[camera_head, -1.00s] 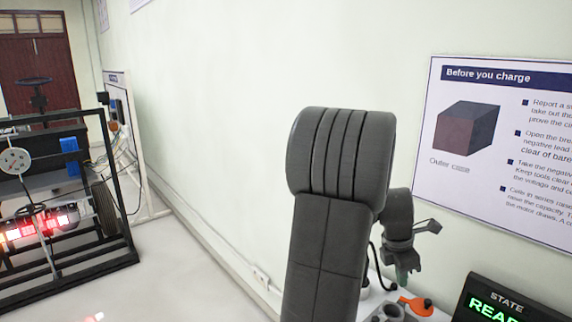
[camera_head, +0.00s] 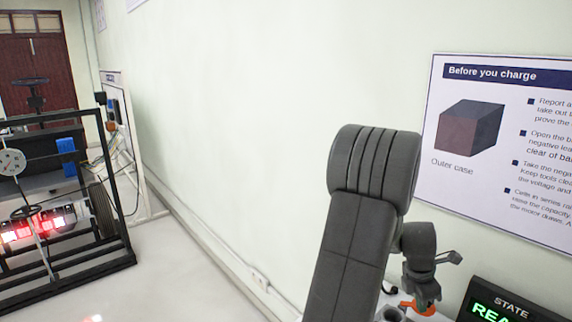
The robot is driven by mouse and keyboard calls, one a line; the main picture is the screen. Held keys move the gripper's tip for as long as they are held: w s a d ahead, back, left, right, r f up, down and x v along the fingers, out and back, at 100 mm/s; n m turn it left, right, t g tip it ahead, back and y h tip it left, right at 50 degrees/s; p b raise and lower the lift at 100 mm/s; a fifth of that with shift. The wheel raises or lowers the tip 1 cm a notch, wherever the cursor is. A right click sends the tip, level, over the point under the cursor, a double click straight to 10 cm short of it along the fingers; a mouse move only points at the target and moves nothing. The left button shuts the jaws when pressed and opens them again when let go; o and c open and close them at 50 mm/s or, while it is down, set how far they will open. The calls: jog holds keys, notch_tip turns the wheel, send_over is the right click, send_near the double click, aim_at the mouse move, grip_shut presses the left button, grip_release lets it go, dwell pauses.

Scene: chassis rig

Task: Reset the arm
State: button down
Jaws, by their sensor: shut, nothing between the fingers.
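My arm rises from the bottom centre of the head view, its thick grey link bent at a rounded top joint. The wrist hangs to the right of it, in front of the white wall. My gripper (camera_head: 425,304) points down at the end of the wrist, shut and empty. It overlaps an orange-handled item (camera_head: 408,304) in the picture; I cannot tell whether they touch.
A display reading STATE (camera_head: 508,303) stands right of my gripper. A poster (camera_head: 500,150) hangs on the wall behind. A black frame rig (camera_head: 60,200) with red lights stands at the left. Pale floor (camera_head: 185,270) between rig and wall is clear.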

jog(key=shift+s+a+m+g+b, duration=0.15)
jog(key=shift+a+m+g+b, duration=0.4)
jog(key=shift+m, duration=0.9)
jog(key=shift+s+a+m+g+b, duration=0.15)
jog(key=shift+a+m+b, duration=0.65)
jog(key=shift+m, duration=0.65)
jog(key=shift+r, duration=0.15)
